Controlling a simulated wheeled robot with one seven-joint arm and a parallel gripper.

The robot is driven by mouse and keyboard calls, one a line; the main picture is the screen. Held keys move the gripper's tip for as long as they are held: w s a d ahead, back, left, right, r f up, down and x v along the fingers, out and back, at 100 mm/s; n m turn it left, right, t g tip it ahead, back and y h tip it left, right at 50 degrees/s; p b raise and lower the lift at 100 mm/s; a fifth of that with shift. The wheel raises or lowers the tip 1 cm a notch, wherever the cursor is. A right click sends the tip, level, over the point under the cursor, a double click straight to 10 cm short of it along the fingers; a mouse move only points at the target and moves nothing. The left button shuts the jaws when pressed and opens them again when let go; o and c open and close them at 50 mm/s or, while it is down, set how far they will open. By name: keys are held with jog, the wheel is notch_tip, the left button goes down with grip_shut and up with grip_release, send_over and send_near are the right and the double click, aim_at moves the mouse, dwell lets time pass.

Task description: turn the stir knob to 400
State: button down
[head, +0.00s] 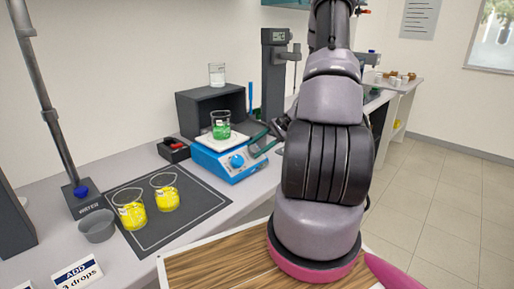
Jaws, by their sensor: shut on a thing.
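The blue stirrer hotplate (222,166) stands on the bench with a white top plate. A glass beaker of green liquid (221,126) sits on the plate. A round blue knob (237,160) shows on its front panel, free of my gripper. My gripper (261,147) is at the right part of the front panel, its fingers shut on the stir knob there. The fingers hide that knob, so its pointer and scale cannot be read. Any display figure is also too small to read.
A dark mat (205,212) holds two beakers of yellow liquid (130,212). A grey bowl (97,226) stands left of them. A black box (210,105) with a glass on top is behind the hotplate. A black-and-red device (173,151) sits left of it.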

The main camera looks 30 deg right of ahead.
jog(key=shift+d+m+t, duration=0.1)
jog(key=shift+m+t, duration=0.2)
jog(key=shift+m, duration=0.1)
jog(key=shift+c, duration=1.7)
grip_release()
jog(key=v, duration=1)
jog(key=shift+d+r, duration=0.25)
jog(key=shift+d, duration=0.05)
jog(key=shift+s, duration=0.1)
